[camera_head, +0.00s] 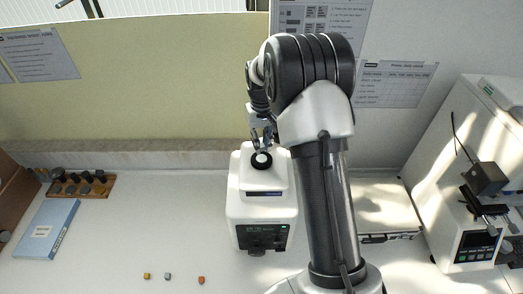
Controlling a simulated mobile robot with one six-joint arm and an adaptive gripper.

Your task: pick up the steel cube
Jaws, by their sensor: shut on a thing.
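My gripper (262,141) is at the top of the white tester in the middle, just above or at its black ring (262,161). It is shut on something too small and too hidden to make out. A small grey cube (168,276) lies on the bench at the front left, well apart from my gripper. I cannot tell whether it is the steel cube. A yellowish cube (147,276) lies to its left and a reddish-brown cube (201,280) to its right.
The white tester (262,205) stands under my gripper, with my arm along its right side. Another tester (474,240) stands at the far right. A blue book (48,228) and a wooden rack (106,188) with dark pieces are at the left. The left-middle bench is clear.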

